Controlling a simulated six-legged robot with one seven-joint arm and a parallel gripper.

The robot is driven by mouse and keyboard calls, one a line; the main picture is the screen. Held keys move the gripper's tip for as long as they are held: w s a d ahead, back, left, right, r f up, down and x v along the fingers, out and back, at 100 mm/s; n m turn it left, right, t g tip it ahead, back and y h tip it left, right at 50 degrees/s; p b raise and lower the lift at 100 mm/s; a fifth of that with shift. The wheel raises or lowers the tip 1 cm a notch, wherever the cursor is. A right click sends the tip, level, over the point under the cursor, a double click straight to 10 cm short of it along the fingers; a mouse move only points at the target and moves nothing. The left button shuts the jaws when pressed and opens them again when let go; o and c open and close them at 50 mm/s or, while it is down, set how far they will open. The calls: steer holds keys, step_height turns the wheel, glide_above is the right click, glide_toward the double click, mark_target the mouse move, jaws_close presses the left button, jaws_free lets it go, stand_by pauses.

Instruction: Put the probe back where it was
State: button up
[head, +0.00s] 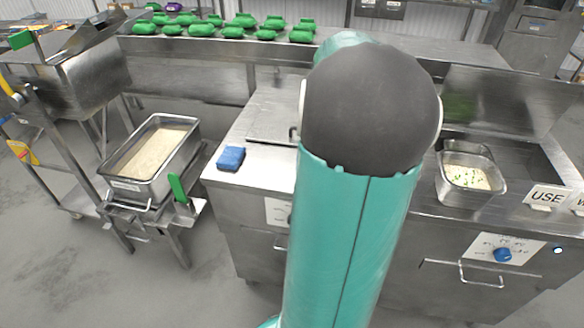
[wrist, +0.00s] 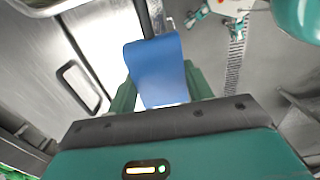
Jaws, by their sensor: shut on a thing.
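In the wrist view, my gripper (wrist: 161,92) is shut, with its green fingers on either side of a blue piece, apparently the probe's handle (wrist: 157,66). The blue piece points away from the palm. A thin metal bar shows beyond its far end; I cannot tell whether it belongs to the probe. In the head view my arm hides the gripper and what it holds. A metal pan of rice (head: 150,162) stands on a trolley at the left. A smaller pan of rice with green bits (head: 470,180) sits in the counter at the right.
A blue block (head: 231,158) lies on the counter's left end. A green-handled tool (head: 178,188) stands at the trolley's corner. Several green packs (head: 240,22) lie on the back shelf. A sign (head: 547,196) stands at the right. The floor between trolley and counter is clear.

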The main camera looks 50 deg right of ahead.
steer(key=w+f, duration=0.1)
steer(key=w, duration=0.1)
steer(key=w+f, duration=0.1)
steer(key=w, duration=0.1)
steer(key=w+f, duration=0.1)
steer(key=w, duration=0.1)
steer(key=shift+d+f, duration=0.2)
steer(key=w+f, duration=0.1)
steer(key=f, duration=0.1)
steer(key=w+f, duration=0.1)
steer(key=w, duration=0.1)
steer(key=shift+d+f, duration=0.15)
steer(key=shift+f, duration=0.25)
steer(key=shift+w+d+f, duration=0.1)
steer(key=shift+w+f, duration=0.3)
steer(key=f, duration=0.3)
steer(key=shift+w+f, duration=0.2)
steer(key=shift+f, duration=0.1)
steer(key=o, duration=1)
steer(key=shift+c, duration=0.2)
steer(key=shift+r, duration=0.15)
